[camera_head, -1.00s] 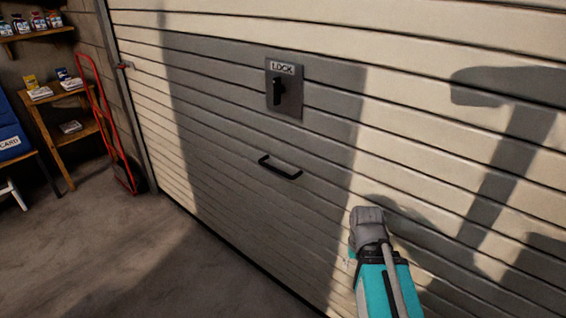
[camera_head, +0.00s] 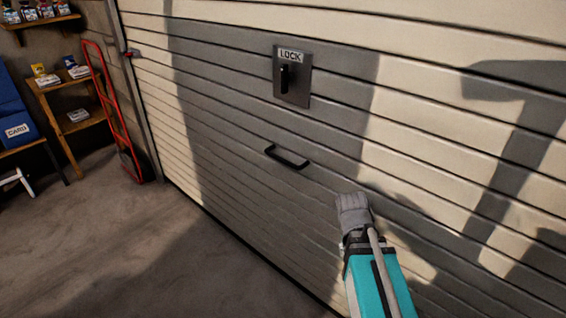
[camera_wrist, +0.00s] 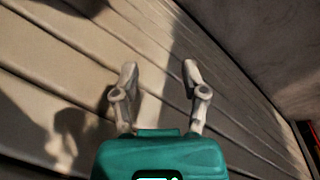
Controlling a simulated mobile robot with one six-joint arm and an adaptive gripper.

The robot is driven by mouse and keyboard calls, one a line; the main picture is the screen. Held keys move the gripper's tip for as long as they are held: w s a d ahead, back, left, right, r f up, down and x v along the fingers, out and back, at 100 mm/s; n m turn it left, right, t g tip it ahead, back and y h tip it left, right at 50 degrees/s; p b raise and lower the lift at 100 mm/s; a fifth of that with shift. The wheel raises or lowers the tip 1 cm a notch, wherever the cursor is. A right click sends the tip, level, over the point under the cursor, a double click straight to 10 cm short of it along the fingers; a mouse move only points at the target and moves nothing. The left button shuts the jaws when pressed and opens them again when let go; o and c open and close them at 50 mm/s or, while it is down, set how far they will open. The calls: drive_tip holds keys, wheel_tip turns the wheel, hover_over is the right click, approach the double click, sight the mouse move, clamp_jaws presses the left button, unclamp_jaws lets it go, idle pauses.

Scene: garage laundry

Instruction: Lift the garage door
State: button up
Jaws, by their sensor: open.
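The garage door (camera_head: 240,150) is a closed-looking wall of cream horizontal slats, partly in shadow, and meets the floor along its lower edge. A black bar handle (camera_head: 287,158) is fixed on it, below a grey plate marked LOCK (camera_head: 292,76) with a dark, roughly upright lever. In the wrist view my gripper (camera_wrist: 159,72) is open and empty, its two fingers apart in front of the slats (camera_wrist: 60,60). In the head view my arm reaches up from the lower right, below and right of the handle, apart from it. The fingers are hidden there.
A red hand truck (camera_head: 112,110) stands at the left by the door's side rail. The concrete floor (camera_head: 110,235) at lower left is clear.

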drive_tip(key=w+a+n+t+h+b, duration=0.2)
drive_tip(key=w+a+h+b, duration=0.15)
drive_tip(key=w, duration=0.25)
drive_tip(key=n+t+h+b, duration=0.6)
drive_tip(key=n+t+h, duration=0.15)
drive_tip(key=t, duration=0.65)
approach(280, 161)
drive_tip(key=s+a, duration=0.2)
drive_tip(key=s, duration=0.1)
drive_tip(key=shift+w+f, duration=0.2)
drive_tip(key=x, duration=0.4)
drive_tip(key=p+x, duration=0.1)
drive_tip(key=x, duration=0.4)
drive_tip(key=p+x, duration=0.1)
drive_tip(key=x, duration=0.3)
drive_tip(key=shift+w+d+f, duration=0.2)
drive_tip(key=shift+w, duration=0.25)
drive_tip(key=shift+c, duration=0.3)
clamp_jaws()
